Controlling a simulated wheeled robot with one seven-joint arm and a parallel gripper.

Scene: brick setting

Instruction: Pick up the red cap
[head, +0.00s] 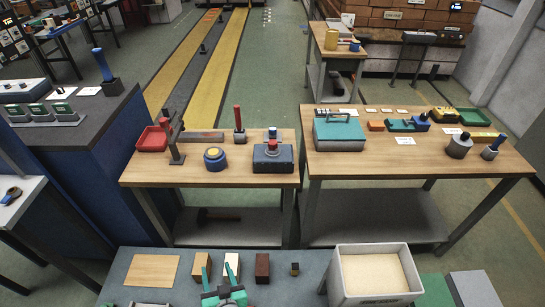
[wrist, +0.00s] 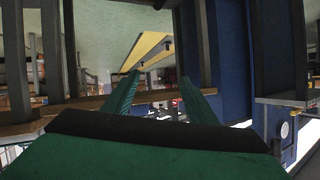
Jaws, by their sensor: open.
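A small red cap (head: 272,146) sits on top of a dark blue box (head: 272,163) on the left wooden workbench, with a blue knob (head: 272,133) just behind it. My gripper (head: 218,271) is low in the head view, over the grey front table, well short of the cap and to its left. In the wrist view, its two green fingers (wrist: 158,84) are apart with nothing held between them. A small red spot (wrist: 175,102) shows between the fingers there, too small to tell if it is the cap.
The left workbench (head: 218,187) also holds a red tray (head: 153,141), a round blue pot (head: 215,160) and a red-handled tool (head: 238,120). Small blocks and a white bin (head: 372,296) stand on the front table. A gap separates it from the workbench.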

